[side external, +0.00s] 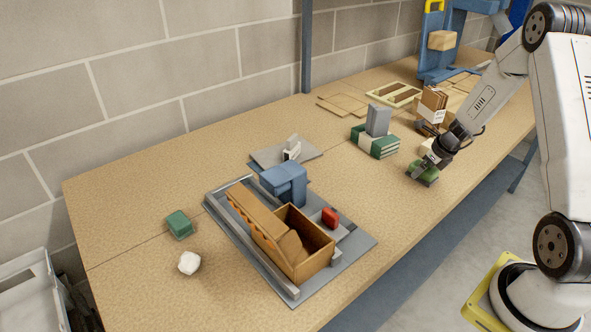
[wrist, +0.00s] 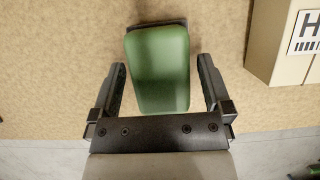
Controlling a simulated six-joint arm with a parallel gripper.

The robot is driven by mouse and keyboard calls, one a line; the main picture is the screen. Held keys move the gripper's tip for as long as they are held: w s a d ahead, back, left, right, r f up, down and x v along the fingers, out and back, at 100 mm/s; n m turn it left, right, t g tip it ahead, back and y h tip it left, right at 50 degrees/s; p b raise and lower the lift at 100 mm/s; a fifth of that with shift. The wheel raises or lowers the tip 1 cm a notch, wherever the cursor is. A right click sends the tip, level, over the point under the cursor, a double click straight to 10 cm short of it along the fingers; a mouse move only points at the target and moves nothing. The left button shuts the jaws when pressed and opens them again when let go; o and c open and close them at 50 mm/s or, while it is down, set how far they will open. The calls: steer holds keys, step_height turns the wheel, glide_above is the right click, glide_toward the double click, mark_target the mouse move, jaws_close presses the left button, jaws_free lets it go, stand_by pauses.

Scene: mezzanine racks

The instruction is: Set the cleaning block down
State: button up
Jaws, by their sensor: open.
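A green block (side external: 425,171), which looks like the cleaning block, rests on the wooden bench near its front edge. In the wrist view the green block (wrist: 160,72) lies between the two fingers, with a gap on each side. My gripper (side external: 425,166) is at the block from above, and it is open around it in the wrist view (wrist: 160,85). The fingers do not touch the block's sides there. Part of the block is hidden by the gripper in the side external view.
A cardboard box with a label (wrist: 285,45) stands close to the right. A grey tray with a wooden box (side external: 300,250), a teal block (side external: 179,224) and a white lump (side external: 189,262) are farther left. Bench between is clear.

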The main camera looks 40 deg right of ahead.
steer(key=v, duration=1.2)
stand_by(0.7)
steer(key=s+a+m+g, duration=0.1)
steer(key=s+a+m, duration=0.1)
steer(key=a+m, duration=1.3)
steer(key=s+a+m, duration=0.2)
steer(key=a+m, duration=1.4)
steer(key=m, duration=0.5)
steer(key=shift+s+g, duration=0.2)
steer(key=shift+g, duration=0.2)
steer(key=shift+r, duration=0.15)
